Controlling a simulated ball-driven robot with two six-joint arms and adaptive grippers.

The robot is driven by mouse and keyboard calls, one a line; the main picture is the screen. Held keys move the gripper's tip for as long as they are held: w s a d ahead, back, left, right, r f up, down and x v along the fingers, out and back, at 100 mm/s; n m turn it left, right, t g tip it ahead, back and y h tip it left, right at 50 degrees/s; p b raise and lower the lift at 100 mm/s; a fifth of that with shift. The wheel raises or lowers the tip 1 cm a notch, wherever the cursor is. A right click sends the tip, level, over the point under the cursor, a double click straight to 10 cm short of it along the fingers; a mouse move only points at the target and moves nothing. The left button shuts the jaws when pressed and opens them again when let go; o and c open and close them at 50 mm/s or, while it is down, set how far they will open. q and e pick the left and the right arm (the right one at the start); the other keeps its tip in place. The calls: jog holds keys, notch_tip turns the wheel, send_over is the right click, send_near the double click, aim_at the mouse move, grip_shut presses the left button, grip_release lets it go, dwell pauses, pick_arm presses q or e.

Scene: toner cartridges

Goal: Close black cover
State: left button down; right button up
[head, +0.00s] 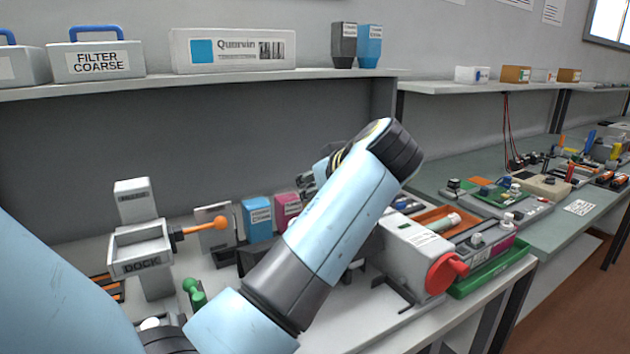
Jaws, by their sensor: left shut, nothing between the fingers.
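My left arm reaches across the middle of the head view, and its wrist hides much of the bench behind it. My left gripper (307,184) shows only in part, beside the forearm above the bench; it is shut and empty. A grey machine (408,246) with a red knob (446,271) stands on the bench to the right of the forearm. Dark parts show at the forearm's edges beside this machine. They may belong to the black cover, but the forearm hides most of that place, so I cannot tell its position. My right gripper is not in view.
A dock stand (141,246) with an orange-tipped lever (219,223) is at left. Blue (257,218) and magenta (287,208) cartridges stand behind the forearm. A green tray (490,272) lies at the bench's right edge. A shelf (150,85) runs above.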

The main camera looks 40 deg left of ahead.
pick_arm(q)
jog(key=shift+s+d+f, duration=0.15)
jog(key=shift+d+f, duration=0.3)
jog(key=shift+d+f+b, duration=0.1)
jog(key=shift+d+b, duration=0.05)
jog(key=shift+b, duration=0.2)
jog(key=shift+f, duration=0.15)
jog(key=shift+a, duration=0.2)
jog(key=shift+d, duration=0.1)
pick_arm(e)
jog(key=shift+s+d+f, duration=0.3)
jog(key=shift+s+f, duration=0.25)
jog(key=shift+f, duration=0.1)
